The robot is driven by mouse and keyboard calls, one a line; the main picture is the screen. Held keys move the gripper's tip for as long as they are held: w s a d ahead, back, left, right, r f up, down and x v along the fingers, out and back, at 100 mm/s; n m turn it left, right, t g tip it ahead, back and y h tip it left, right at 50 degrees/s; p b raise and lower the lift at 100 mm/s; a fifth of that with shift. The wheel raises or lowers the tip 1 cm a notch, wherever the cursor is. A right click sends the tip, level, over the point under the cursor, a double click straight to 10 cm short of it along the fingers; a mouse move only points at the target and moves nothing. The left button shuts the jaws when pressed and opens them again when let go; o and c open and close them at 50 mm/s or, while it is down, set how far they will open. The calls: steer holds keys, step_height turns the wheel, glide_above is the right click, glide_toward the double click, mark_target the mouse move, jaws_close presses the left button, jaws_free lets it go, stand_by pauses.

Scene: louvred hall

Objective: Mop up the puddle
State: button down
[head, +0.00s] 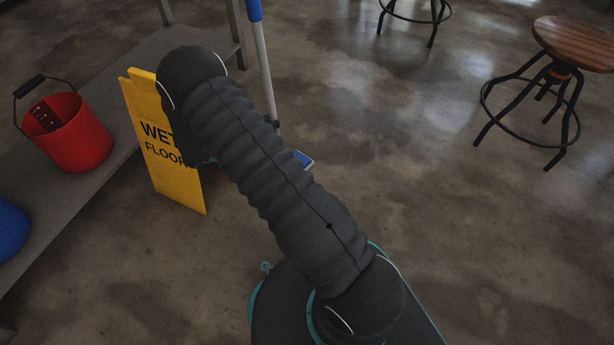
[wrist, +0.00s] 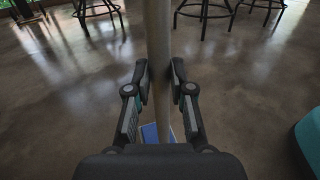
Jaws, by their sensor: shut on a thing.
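A mop with a light grey pole (head: 264,70) and a blue grip at its top stands nearly upright in the head view, beyond my arm. Its blue mop head (head: 303,159) shows on the floor, partly hidden by my arm. In the wrist view my gripper (wrist: 160,82) is shut on the pole (wrist: 158,40), one finger on each side. The blue mop head (wrist: 153,133) shows low behind the gripper. My gripper is mostly hidden by my arm in the head view. I cannot tell a puddle from the glossy reflections on the concrete floor.
A yellow wet floor sign (head: 172,160) stands left of my arm. A red bucket (head: 68,132) and a blue rounded thing (head: 10,230) sit on a grey bench (head: 110,100). A wooden-topped stool (head: 575,42) stands at right, another at the back. Floor between is clear.

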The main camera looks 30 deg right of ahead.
steer(key=s+d+p, duration=0.1)
steer(key=s+d, duration=0.2)
steer(key=d, duration=0.7)
steer(key=shift+d, duration=0.15)
steer(key=shift+w, duration=0.1)
steer(key=w+a+r, duration=0.2)
steer(key=a, duration=0.7)
steer(key=w+a+r+p, duration=0.1)
steer(key=w+a+r, duration=0.2)
steer(key=a, duration=0.7)
steer(key=shift+w+a, duration=0.15)
steer(key=shift+w, duration=0.1)
stand_by(0.5)
stand_by(0.3)
